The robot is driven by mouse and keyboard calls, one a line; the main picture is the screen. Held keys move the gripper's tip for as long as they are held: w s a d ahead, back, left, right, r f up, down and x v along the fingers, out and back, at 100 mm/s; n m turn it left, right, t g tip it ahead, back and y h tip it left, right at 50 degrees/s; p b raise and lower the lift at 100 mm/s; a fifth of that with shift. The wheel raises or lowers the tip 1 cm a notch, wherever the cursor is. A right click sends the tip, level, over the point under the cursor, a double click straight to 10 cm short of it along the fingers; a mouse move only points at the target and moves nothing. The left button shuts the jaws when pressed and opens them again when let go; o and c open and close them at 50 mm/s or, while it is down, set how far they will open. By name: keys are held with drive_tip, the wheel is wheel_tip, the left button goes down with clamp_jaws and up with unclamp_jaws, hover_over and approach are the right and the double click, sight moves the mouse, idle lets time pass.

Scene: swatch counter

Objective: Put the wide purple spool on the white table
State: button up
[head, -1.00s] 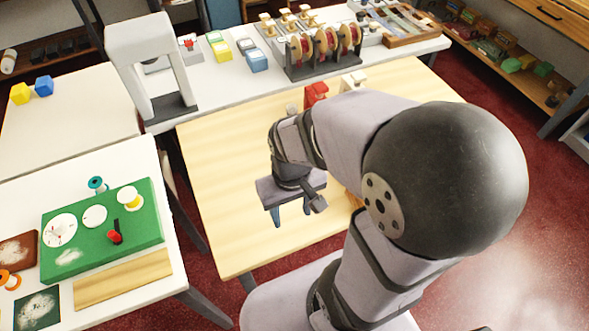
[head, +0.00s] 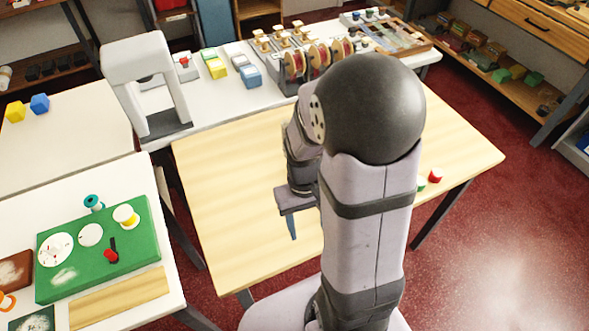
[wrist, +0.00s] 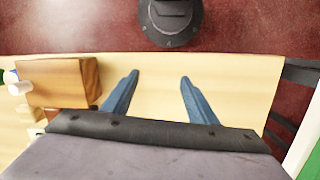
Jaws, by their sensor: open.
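I cannot make out a wide purple spool in either view; my arm hides part of the wooden table (head: 225,190). At the left edge of the wrist view a small white and bluish thing (wrist: 20,88) is partly cut off, and I cannot tell what it is. My gripper (wrist: 159,76) is open, its two blue fingers apart with nothing between them, above the wooden table. In the head view one blue finger (head: 292,228) shows beside my arm. A white table (head: 148,188) stands at the front left, and another white table (head: 75,140) stands behind it.
A brown wooden block (wrist: 60,82) is left of my fingers. A red spool (head: 435,175) and a green-and-white thing (head: 420,184) are at the wooden table's right. A green board (head: 75,275) with spools covers much of the front-left table. The back-left table holds two cubes.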

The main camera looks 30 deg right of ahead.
drive_tip(key=w+d, duration=0.1)
drive_tip(key=w, duration=0.1)
drive_tip(key=w+d+t, duration=0.1)
drive_tip(key=w, duration=0.2)
drive_tip(key=w+d+t+h, duration=0.1)
drive_tip(key=w, duration=0.2)
drive_tip(key=shift+w+d+f+m, duration=0.2)
drive_tip(key=shift+d+f+m, duration=0.1)
drive_tip(key=w+d+r+m+t, duration=0.1)
drive_tip(key=w+r+m+t, duration=0.1)
drive_tip(key=w, duration=0.6)
drive_tip(key=shift+w+d+r+t+h, duration=0.15)
drive_tip(key=shift+w+r+t+h, duration=0.25)
drive_tip(key=shift+t, duration=0.5)
drive_tip(key=shift+x, duration=0.9)
drive_tip(key=shift+f, duration=0.15)
drive_tip(key=shift+w+b+x, duration=0.15)
drive_tip(key=shift+b+x, duration=0.05)
drive_tip(key=shift+x, duration=1.1)
drive_tip(key=shift+w+b+x, duration=0.15)
drive_tip(key=shift+x, duration=1.1)
